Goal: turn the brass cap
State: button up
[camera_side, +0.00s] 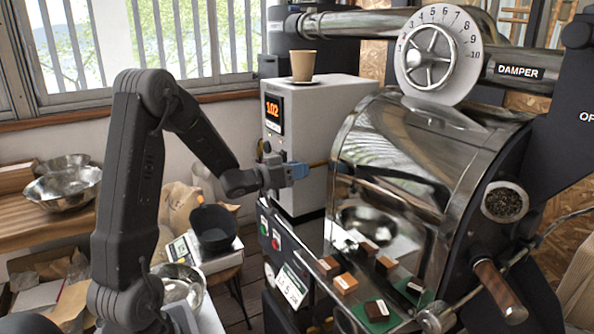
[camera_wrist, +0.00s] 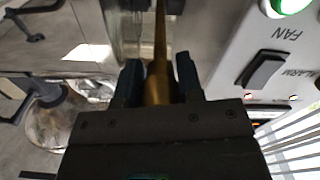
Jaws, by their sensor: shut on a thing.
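The brass cap (camera_wrist: 157,88) sits between the two dark fingers of my gripper (camera_wrist: 158,72) in the wrist view, with a thin brass stem running up from it. My gripper is shut on it. In the side view my gripper (camera_side: 298,171) reaches right in front of the grey control cabinet, and a short brass piece (camera_side: 319,163) shows just past its fingertips, towards the roaster drum. The fingers hide most of the cap there, so I cannot tell how far it is turned.
The steel roaster drum (camera_side: 385,150) stands close on the right. The grey cabinet (camera_side: 310,120) carries a paper cup (camera_side: 303,65) and a display reading 1.02. Small wooden blocks (camera_side: 346,283) lie on the roaster's front ledge. A black bin (camera_side: 213,228) stands on a scale below my forearm.

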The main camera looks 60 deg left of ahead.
jog(key=shift+m, duration=0.3)
jog(key=m, duration=0.3)
jog(key=shift+m, duration=0.4)
jog(key=m, duration=1.3)
jog(key=o, duration=0.9)
jog(key=shift+s, duration=0.1)
